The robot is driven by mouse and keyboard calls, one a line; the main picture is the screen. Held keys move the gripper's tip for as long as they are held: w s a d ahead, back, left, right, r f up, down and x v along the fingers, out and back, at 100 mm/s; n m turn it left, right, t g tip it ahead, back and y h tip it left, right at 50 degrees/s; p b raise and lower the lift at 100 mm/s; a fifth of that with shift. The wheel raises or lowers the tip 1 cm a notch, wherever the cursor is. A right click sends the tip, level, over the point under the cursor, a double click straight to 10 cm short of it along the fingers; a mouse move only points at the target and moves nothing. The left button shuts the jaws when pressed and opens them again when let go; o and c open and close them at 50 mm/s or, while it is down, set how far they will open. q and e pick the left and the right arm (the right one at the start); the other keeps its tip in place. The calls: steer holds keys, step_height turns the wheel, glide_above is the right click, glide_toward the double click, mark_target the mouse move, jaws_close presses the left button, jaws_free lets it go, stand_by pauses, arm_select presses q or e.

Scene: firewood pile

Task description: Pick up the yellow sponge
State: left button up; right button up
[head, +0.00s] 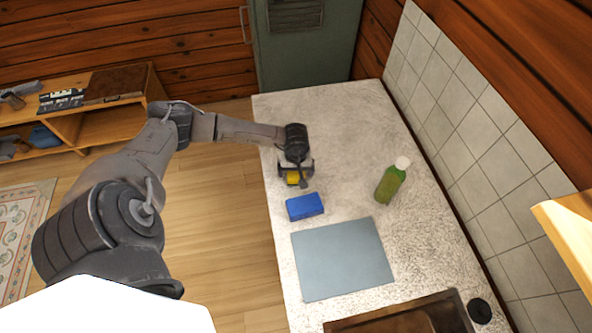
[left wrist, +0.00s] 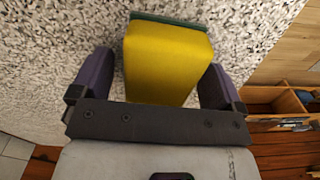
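The yellow sponge (left wrist: 165,62) has a green layer along its far edge in the left wrist view. It lies between the two fingers of my left gripper (left wrist: 160,85), with a gap visible on each side, so the gripper is open around it. In the head view the sponge (head: 293,178) is mostly hidden under my left gripper (head: 296,180), near the left edge of the pale speckled counter (head: 340,120). My right gripper does not show in either view.
A blue sponge or block (head: 305,206) lies just in front of the gripper. A grey-blue mat (head: 343,258) lies nearer. The far counter is clear.

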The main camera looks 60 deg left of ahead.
arm_select(q)
steer(key=c, duration=1)
steer(key=shift+o, duration=0.2)
steer(key=shift+r, duration=0.1)
steer(key=shift+r, duration=0.55)
step_height(320, 180, up, 3)
steer(key=shift+w+f, duration=0.1)
steer(key=shift+f, duration=0.1)
steer(key=w+d+r+b, duration=0.2)
steer(key=d+r, duration=0.5)
steer(key=d, duration=0.4)
steer(key=shift+w, duration=0.75)
